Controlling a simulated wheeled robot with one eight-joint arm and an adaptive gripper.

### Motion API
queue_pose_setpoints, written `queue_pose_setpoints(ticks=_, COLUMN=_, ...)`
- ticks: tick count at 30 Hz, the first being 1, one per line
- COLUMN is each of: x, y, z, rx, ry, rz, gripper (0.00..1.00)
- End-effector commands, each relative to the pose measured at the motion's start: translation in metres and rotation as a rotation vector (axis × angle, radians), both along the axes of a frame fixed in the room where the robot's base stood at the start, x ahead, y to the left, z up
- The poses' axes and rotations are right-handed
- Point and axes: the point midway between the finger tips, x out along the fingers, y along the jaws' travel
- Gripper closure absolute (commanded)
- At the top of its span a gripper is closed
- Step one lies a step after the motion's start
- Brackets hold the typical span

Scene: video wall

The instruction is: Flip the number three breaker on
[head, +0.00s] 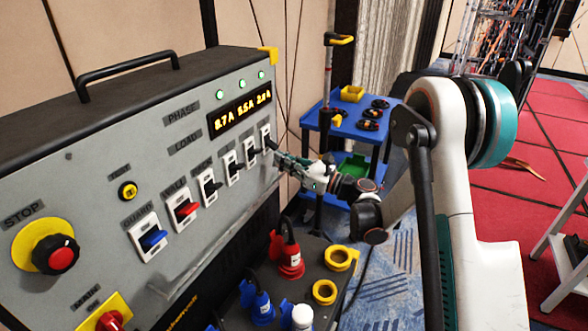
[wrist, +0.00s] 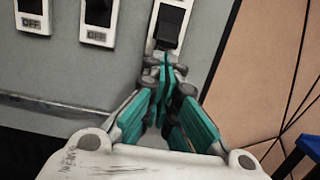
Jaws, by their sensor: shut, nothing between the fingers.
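A grey breaker panel (head: 120,200) fills the left of the head view. Along it runs a row of switches: a blue one (head: 152,240), a red one (head: 185,209), and several black ones. I cannot read which is number three. My gripper (head: 275,152) is shut and empty at the rightmost black switch (head: 265,139). In the wrist view, the closed teal fingers (wrist: 164,68) are right at the lower end of that switch (wrist: 169,24); contact is unclear. Two other black switches (wrist: 31,6) (wrist: 98,12) show OFF beneath them. The fingers cover the area under the rightmost switch.
A display (head: 240,113) reads amps under three green lamps. A yellow-collared red stop button (head: 62,255) is at left. Plugs and yellow rings (head: 325,291) stand on a dark surface below the panel. A blue cart (head: 345,117) stands behind my arm.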

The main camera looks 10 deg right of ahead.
Motion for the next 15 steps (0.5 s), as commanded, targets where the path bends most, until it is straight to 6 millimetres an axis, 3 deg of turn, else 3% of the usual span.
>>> queue_pose_setpoints(ticks=15, x=0.0034, y=0.0056, z=0.0017, rx=-0.003, ry=0.002, rz=0.000, gripper=1.00)
